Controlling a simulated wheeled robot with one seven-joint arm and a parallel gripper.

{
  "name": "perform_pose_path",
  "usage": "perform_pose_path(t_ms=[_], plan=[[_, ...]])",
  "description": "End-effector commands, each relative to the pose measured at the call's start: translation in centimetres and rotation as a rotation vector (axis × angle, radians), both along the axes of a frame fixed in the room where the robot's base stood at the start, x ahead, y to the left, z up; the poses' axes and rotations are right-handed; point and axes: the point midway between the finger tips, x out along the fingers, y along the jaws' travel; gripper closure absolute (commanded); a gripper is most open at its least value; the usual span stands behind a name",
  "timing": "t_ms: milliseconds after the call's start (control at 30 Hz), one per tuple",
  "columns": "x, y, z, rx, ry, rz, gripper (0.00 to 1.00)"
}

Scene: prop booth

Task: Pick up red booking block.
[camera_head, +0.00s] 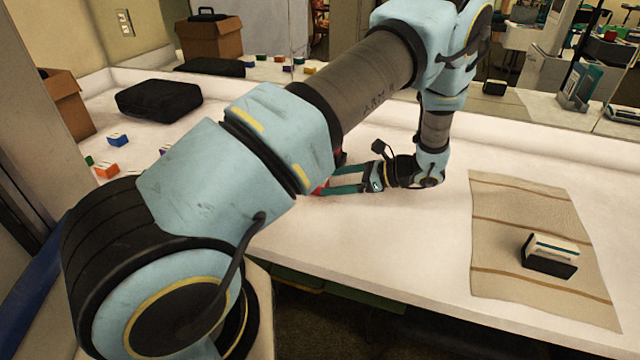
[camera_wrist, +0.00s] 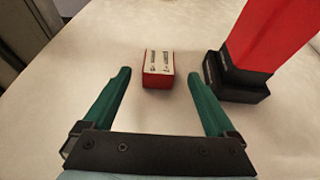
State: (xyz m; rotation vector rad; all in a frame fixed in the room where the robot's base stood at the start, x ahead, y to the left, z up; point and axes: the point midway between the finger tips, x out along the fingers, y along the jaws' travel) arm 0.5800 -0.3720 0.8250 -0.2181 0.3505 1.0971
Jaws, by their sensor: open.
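The red booking block (camera_wrist: 158,68) has a white label with dark print on top. It lies flat on the pale counter in the wrist view. My gripper (camera_wrist: 159,74) is open, with one green finger on each side of the block's line and clear gaps to both sides. The block sits at about fingertip level in the picture; how high the fingers are above the counter is hard to tell. In the head view my gripper (camera_head: 329,184) is low over the counter, pointing left. A small red patch shows at its tips, and my arm hides much of that area.
A tall red object (camera_wrist: 270,42) on a black base stands close to the right finger. Several small coloured blocks and a black case (camera_head: 158,97) lie at left. A striped mat (camera_head: 500,220) at right bears a black holder (camera_head: 548,262). The counter between is clear.

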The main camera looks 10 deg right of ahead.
Motion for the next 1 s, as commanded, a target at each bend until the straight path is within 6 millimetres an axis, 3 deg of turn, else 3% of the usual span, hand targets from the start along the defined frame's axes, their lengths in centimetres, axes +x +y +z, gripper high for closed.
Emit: perform_pose_path(t_ms=[400,667,1000], plan=[[1.7,4.0,-1.6,0.001,0.002,0.002,0.09],[1.9,4.4,-2.1,-0.001,0.000,0.000,0.09],[1.9,4.4,-2.1,-0.001,0.000,0.000,0.46]])
